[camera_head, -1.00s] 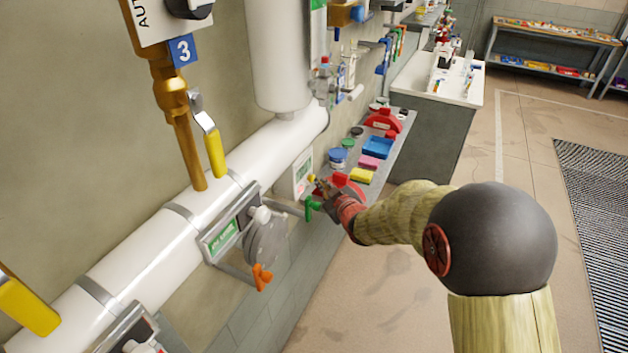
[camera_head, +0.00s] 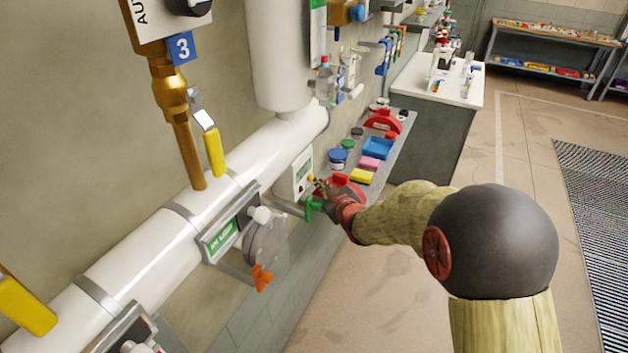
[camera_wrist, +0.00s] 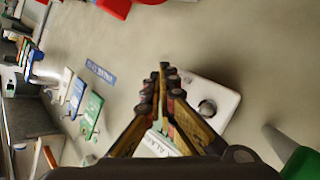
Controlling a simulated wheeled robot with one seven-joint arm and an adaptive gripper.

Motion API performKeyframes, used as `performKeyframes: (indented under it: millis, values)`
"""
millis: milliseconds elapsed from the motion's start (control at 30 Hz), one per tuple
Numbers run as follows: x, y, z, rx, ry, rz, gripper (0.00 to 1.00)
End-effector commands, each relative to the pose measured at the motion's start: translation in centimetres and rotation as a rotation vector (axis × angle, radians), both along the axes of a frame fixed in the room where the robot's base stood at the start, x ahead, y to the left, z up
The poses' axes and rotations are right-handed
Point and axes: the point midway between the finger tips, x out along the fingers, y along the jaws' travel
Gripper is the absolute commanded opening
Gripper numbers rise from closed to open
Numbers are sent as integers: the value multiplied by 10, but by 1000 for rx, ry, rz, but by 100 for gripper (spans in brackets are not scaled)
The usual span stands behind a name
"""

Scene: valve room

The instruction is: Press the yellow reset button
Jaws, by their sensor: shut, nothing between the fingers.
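A small white wall box (camera_head: 302,176) with a green-lettered face is on the wall beyond the white pipe. It also shows in the wrist view (camera_wrist: 222,94), with a round dark-centred fitting and part of a label. My gripper (camera_head: 318,184) is at the box's right side in the head view, with its fingers shut and empty. In the wrist view my gripper's fingertips (camera_wrist: 165,70) come together beside the box and cover part of it. A yellow spot shows at the fingertips in the head view; I cannot tell whether it is the button. Contact cannot be made out.
A green-handled valve (camera_head: 313,206) is just below my gripper. A grey shelf (camera_head: 388,160) behind holds a blue tray, pink and yellow blocks and several tubs.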

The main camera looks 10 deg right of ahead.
Motion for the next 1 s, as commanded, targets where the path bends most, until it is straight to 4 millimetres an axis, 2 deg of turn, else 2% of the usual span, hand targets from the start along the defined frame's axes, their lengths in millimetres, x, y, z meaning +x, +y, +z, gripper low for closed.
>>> performKeyframes:
  millis: [300, 667, 1000]
  values:
    - [-9, -12, 0, 1, 0, -1, 0]
    - [-10, -14, 0, 0, 1, -2, 0]
    - [-27, -38, 1, 0, 1, -3, 0]
